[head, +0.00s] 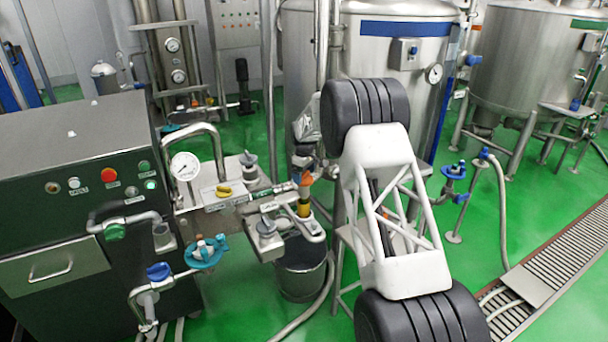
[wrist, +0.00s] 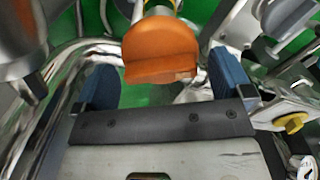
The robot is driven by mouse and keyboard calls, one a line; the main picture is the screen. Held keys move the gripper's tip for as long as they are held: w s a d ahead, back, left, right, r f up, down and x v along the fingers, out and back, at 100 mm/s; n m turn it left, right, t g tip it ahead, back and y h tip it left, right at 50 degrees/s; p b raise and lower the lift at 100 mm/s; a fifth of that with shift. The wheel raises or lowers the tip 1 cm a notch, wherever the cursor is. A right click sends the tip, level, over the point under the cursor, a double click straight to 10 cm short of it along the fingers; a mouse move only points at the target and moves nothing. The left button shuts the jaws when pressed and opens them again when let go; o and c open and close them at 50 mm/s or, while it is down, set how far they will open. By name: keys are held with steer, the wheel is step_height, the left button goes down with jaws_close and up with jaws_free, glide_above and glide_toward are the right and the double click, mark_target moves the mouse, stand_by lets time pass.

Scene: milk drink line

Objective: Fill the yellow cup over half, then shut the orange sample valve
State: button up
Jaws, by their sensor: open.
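The orange sample valve handle (head: 306,179) sits at the end of a thin pipe in the head view. In the wrist view the orange handle (wrist: 160,50) is large and lies between my two blue fingers. My gripper (wrist: 164,64) is open around it, with a finger on either side; I cannot tell whether either finger touches it. The yellow cup (head: 304,208) stands just below the valve on a small metal holder. Its inside and fill level are not visible. The cup does not show in the wrist view.
A dark metal bucket (head: 300,268) stands below. Steel tanks (head: 395,60) stand behind. Pipes crowd the space around the gripper.

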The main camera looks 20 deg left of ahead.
steer(key=c, duration=0.9)
steer(key=shift+m, duration=3)
steer(key=o, duration=0.9)
